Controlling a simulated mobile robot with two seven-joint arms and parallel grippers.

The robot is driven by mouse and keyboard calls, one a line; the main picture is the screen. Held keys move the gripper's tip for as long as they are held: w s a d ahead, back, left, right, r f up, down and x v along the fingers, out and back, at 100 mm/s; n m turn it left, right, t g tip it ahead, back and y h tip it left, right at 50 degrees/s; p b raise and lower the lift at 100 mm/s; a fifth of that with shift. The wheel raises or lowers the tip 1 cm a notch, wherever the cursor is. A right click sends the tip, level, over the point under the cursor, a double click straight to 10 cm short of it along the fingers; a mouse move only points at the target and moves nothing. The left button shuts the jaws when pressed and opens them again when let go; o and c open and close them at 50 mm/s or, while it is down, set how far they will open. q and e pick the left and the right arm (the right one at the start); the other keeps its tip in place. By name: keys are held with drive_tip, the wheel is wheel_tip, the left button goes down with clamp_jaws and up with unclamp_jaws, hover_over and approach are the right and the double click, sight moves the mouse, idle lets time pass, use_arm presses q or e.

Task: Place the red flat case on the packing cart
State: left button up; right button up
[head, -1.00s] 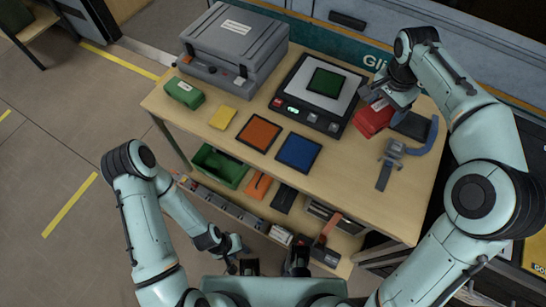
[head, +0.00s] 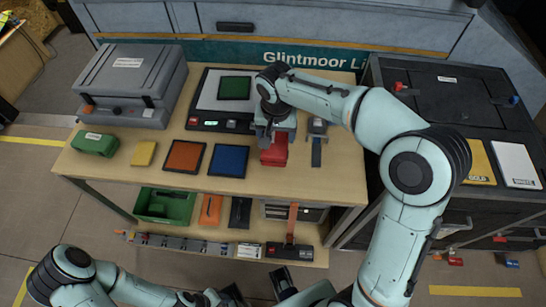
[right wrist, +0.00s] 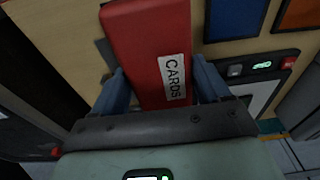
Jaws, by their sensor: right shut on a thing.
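The red flat case (head: 273,152) is held in my right gripper (head: 275,136) over the right part of the wooden table. In the right wrist view the case (right wrist: 145,45) shows a white label reading CARDS and lies between the two blue fingers, which are shut on it. I cannot tell whether the case touches the table. A dark cart (head: 440,115) stands to the right of the table, probably the packing cart. My left gripper (head: 232,296) is at the bottom edge of the head view, partly cut off, and its jaws are unclear.
The table (head: 325,185) also holds a grey case (head: 128,88), a scale with a green square (head: 235,87), a green box (head: 95,143), yellow, orange and blue (head: 228,160) flat squares, and a grey tool (head: 317,140). Yellow (head: 478,163) and white (head: 515,164) panels lie on the cart's front part.

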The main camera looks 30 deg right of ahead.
wheel_tip(320, 180, down, 12)
drive_tip(key=shift+r+b, duration=0.1)
drive_tip(key=shift+b, duration=0.4)
drive_tip(key=o, duration=0.9)
drive_tip(key=shift+f, duration=0.25)
drive_tip(key=o, duration=0.4)
drive_tip(key=shift+r, duration=0.15)
drive_tip(key=shift+r, duration=0.3)
drive_tip(key=r, duration=0.7)
drive_tip(key=s+r+p, duration=0.1)
drive_tip(key=r, duration=0.3)
drive_tip(key=shift+s+a+r, duration=0.1)
drive_tip(key=shift+a+r, duration=0.1)
drive_tip(key=shift+a, duration=0.2)
